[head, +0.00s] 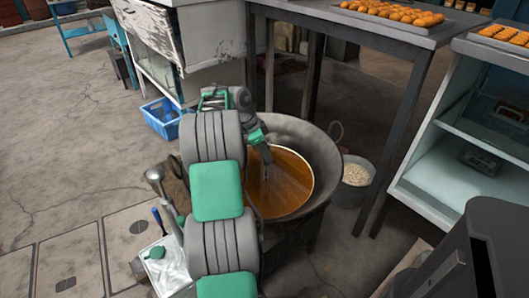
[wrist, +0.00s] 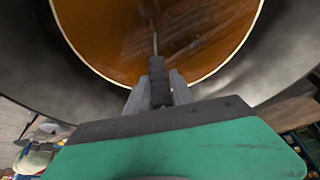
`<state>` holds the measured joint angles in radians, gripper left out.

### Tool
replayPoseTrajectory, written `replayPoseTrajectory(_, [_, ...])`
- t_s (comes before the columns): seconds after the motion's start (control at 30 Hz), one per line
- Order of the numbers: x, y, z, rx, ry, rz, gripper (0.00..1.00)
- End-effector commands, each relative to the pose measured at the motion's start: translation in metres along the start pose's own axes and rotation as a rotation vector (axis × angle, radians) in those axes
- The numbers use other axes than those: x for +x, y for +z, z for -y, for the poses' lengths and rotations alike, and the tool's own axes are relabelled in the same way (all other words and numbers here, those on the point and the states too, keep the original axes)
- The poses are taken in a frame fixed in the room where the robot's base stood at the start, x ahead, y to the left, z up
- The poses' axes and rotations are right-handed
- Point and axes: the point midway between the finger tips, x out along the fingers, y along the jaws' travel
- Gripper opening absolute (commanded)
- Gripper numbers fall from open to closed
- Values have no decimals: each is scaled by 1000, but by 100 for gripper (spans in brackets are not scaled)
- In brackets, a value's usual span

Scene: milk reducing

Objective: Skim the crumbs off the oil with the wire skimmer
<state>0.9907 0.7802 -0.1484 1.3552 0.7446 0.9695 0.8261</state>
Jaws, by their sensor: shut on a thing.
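The oil (head: 280,190) is orange-brown and lies in a wide dark pan (head: 325,150). It also fills the top middle of the wrist view (wrist: 105,30). My gripper (head: 266,168) reaches down over the oil. In the wrist view, my gripper (wrist: 158,88) is shut on the dark handle of the wire skimmer (wrist: 157,68). The skimmer's thin shaft runs away from the fingers over or into the oil. Its wire head is not clear. I cannot make out separate crumbs; faint darker streaks show on the oil. My arm hides the pan's left side in the head view.
A bucket of pale bits (head: 356,175) stands right of the pan. A white tray (head: 168,262) and a metal ladle (head: 155,177) are at the left. A blue crate (head: 161,117) is on the floor. A table (head: 400,32) with orange sweets stands behind, and a shelf unit (head: 455,150) at right.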

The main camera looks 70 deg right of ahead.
Motion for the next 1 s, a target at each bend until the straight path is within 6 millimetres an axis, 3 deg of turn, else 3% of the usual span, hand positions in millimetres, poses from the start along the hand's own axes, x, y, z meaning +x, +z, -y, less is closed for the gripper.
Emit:
replayPoseTrajectory(0.5, [6,-30,44,0,2,0,0])
replayPoseTrajectory(1.0, [-45,-50,44,0,1,1,0])
